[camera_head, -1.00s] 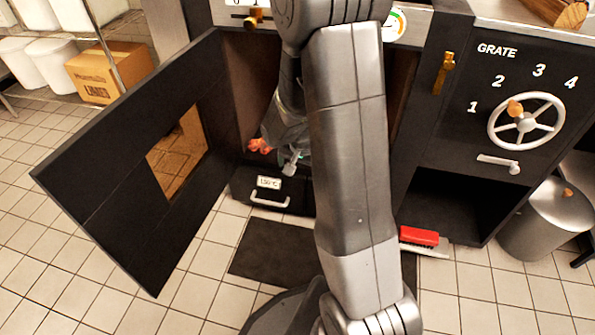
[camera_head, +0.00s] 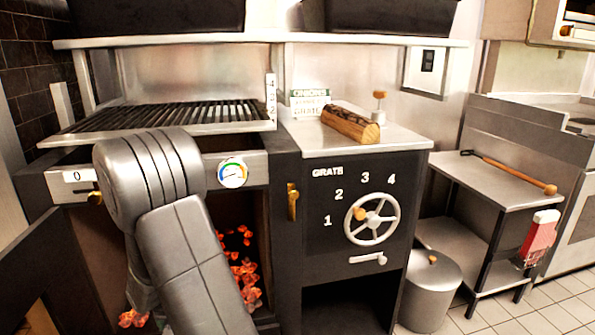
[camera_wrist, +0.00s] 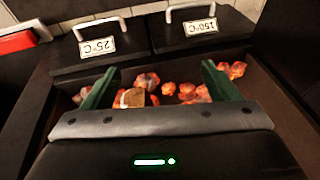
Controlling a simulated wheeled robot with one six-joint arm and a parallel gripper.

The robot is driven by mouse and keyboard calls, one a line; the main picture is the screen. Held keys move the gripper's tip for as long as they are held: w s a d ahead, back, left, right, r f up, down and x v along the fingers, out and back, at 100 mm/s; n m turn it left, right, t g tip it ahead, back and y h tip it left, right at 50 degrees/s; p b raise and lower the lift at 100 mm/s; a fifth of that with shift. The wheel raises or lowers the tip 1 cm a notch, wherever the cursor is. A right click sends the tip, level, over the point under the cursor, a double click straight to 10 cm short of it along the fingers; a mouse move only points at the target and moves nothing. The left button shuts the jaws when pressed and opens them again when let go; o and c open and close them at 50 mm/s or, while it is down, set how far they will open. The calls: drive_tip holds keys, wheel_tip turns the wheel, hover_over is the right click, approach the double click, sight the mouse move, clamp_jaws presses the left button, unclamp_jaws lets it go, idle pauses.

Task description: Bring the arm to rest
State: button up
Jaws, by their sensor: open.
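My arm stands in front of the black oven in the head view and reaches down toward its open firebox. My gripper is hidden there behind my own arm links. In the wrist view my gripper (camera_wrist: 160,82) shows two green fingers spread apart with no object clasped between them. Beyond and below the fingers lie several glowing orange embers (camera_wrist: 187,91) and a brownish block (camera_wrist: 132,98). Embers (camera_head: 245,275) also glow inside the firebox in the head view. I cannot tell whether the fingers touch any of them.
The open oven door (camera_head: 40,270) is at the left edge. A handwheel (camera_head: 369,218), a metal bin (camera_head: 430,290) and a side table (camera_head: 497,183) stand to the right.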

drive_tip(key=w+a+f, duration=0.1)
drive_tip(key=w+a, duration=0.1)
drive_tip(key=w, duration=0.5)
drive_tip(key=w+a+f+p, duration=0.1)
drive_tip(key=w, duration=0.7)
drive_tip(key=shift+w+a+f, duration=0.25)
drive_tip(key=shift+w+a, duration=0.05)
drive_tip(key=shift+a, duration=0.1)
drive_tip(key=shift+s, duration=0.1)
drive_tip(key=s+d+r+b, duration=0.1)
drive_tip(key=s+d, duration=0.1)
drive_tip(key=s, duration=0.8)
drive_tip(key=s+d+r+b, duration=0.2)
drive_tip(key=s+d, duration=0.1)
drive_tip(key=s, duration=0.7)
drive_tip(key=w+a+f+p, duration=0.1)
drive_tip(key=w+a+f, duration=0.1)
drive_tip(key=w, duration=0.8)
drive_tip(key=w+a+f+p, duration=0.1)
drive_tip(key=w+a, duration=0.2)
drive_tip(key=w, duration=0.7)
drive_tip(key=w+a+f+p, duration=0.1)
drive_tip(key=w+a+f, duration=0.1)
drive_tip(key=w, duration=0.8)
drive_tip(key=s+d+r, duration=0.2)
drive_tip(key=s, duration=1)
drive_tip(key=shift+d+r, duration=0.2)
drive_tip(key=shift+d, duration=0.1)
drive_tip(key=shift+r, duration=0.1)
